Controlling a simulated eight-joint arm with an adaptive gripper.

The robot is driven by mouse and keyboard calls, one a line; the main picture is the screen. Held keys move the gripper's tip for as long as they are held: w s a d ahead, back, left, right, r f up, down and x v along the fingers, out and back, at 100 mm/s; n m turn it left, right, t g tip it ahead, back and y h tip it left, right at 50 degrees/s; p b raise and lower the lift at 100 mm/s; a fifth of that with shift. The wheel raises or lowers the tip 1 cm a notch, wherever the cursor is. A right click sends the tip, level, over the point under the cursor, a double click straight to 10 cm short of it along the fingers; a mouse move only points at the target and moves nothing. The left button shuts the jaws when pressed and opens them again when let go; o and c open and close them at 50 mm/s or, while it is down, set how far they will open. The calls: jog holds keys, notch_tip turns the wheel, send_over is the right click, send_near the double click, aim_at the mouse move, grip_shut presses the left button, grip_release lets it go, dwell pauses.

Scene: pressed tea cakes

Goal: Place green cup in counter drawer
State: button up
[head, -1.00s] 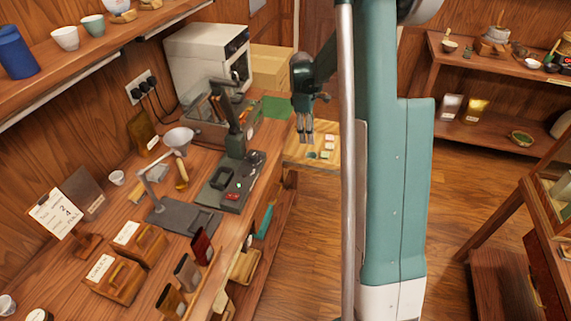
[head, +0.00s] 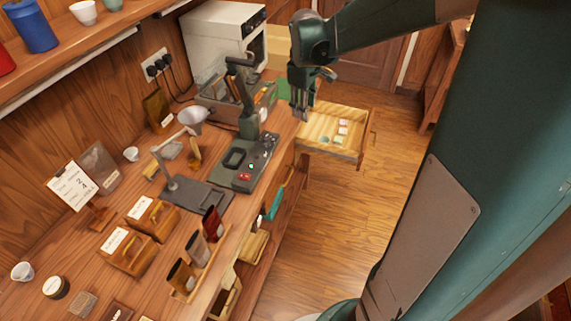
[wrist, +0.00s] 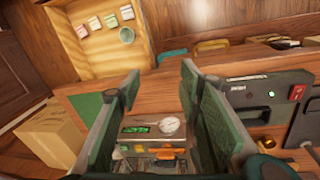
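The counter drawer (head: 346,153) is pulled open at the far end of the counter, and it also shows in the wrist view (wrist: 95,62). A small pale green cup (wrist: 126,35) sits in it near a side wall; it also shows in the head view (head: 324,140). Another pale green cup (head: 112,5) is on the upper shelf, cut off by the picture's top edge. My gripper (head: 301,115) is beside the drawer, above the counter's edge. In the wrist view its fingers (wrist: 160,85) are spread apart, with nothing between them.
Several small pale packets (wrist: 111,19) lie in the drawer beside the cup. A cardboard box (wrist: 50,135) is nearby. The floor right of the counter is clear.

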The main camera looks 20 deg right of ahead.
jog(key=s+a+r+m+t, duration=0.25)
jog(key=s+a+r, duration=0.35)
jog(key=s+a, duration=0.5)
jog(key=s+a+m+t+y, duration=0.1)
jog(key=s+a+m+t, duration=0.2)
jog(key=s+a, duration=0.5)
jog(key=shift+s+a+f+y, duration=0.2)
jog(key=shift+s+f+y, duration=0.1)
jog(key=shift+s, duration=2.75)
jog(key=shift+o, duration=0.7)
jog(key=shift+m, duration=0.25)
